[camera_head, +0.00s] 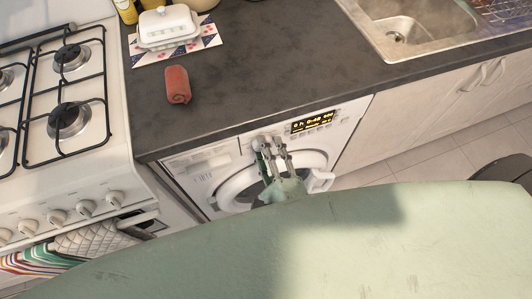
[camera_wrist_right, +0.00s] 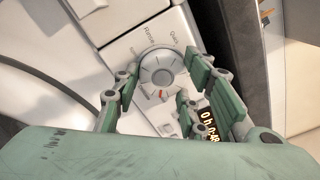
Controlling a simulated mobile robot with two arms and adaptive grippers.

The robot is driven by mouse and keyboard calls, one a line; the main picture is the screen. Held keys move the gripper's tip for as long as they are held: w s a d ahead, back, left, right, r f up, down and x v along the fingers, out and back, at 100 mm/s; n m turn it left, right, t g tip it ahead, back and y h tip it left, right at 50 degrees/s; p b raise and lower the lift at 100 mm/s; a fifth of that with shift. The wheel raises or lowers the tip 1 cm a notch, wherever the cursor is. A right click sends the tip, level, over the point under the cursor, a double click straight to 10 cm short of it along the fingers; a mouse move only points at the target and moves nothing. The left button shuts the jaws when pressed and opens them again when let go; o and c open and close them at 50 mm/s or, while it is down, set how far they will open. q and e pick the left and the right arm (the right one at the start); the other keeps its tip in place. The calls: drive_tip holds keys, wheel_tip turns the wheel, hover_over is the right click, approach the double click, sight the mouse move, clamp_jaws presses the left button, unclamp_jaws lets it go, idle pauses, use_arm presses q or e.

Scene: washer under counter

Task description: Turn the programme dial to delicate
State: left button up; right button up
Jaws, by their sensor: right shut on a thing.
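The washer (camera_head: 200,172) stands under the dark counter, and its display (camera_head: 313,121) is lit. The round grey programme dial (camera_wrist_right: 163,68) is on the panel in the right wrist view, left of the display (camera_wrist_right: 208,122). A red mark on the dial points toward the bottom of that picture. Labels that look like "Quick" and "Rinse" show beside its upper edge; other labels are hidden or too small to read. My right gripper (camera_head: 270,143) is at the panel, its fingers (camera_wrist_right: 160,80) on either side of the dial and shut on it. My left gripper is not in view.
The counter edge (camera_head: 260,127) lies directly above the panel. A stove (camera_head: 75,130) stands at left, a sink (camera_head: 405,25) at upper right. A rolled red cloth (camera_head: 177,85) lies on the counter.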

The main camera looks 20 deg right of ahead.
drive_tip(key=shift+s+a+f+m+b, duration=0.15)
drive_tip(key=shift+m+b, duration=0.9)
drive_tip(key=shift+m, duration=0.65)
drive_tip(key=shift+a+f+m+b, duration=0.15)
drive_tip(key=shift+m+b, duration=0.9)
drive_tip(key=shift+m, duration=0.65)
drive_tip(key=o, duration=1)
drive_tip(key=shift+c, duration=0.2)
drive_tip(key=shift+o, duration=0.5)
drive_tip(key=shift+r, duration=0.15)
drive_tip(key=s, duration=1.1)
drive_tip(key=shift+s+d, duration=0.3)
drive_tip(key=shift+s, duration=0.1)
